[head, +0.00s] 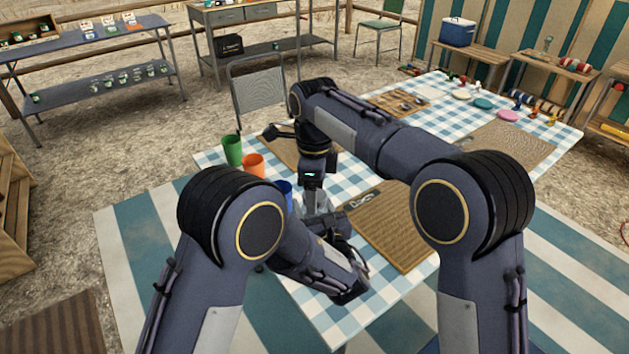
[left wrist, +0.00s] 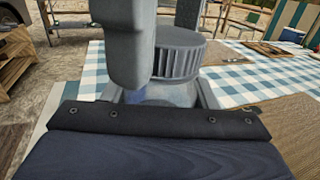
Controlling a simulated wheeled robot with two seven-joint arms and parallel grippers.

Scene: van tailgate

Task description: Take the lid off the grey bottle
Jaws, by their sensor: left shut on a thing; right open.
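The grey bottle (left wrist: 172,91) stands upright in the left wrist view, with its ribbed grey lid (left wrist: 180,55) on top. My left gripper (head: 328,222) is shut on the bottle's body below the lid, one finger on each side. My right gripper (head: 316,196) points down from above. It is open, with one finger close in front of the lid and the other behind it in the left wrist view. Whether either finger touches the lid I cannot tell. In the head view the bottle is mostly hidden by my grippers and arm.
A green cup (head: 232,150), an orange cup (head: 253,166) and a blue cup (head: 284,192) stand left of the grippers on the checked table (head: 350,178). A brown mat (head: 395,235) lies to the right. Plates and small items fill the far end.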

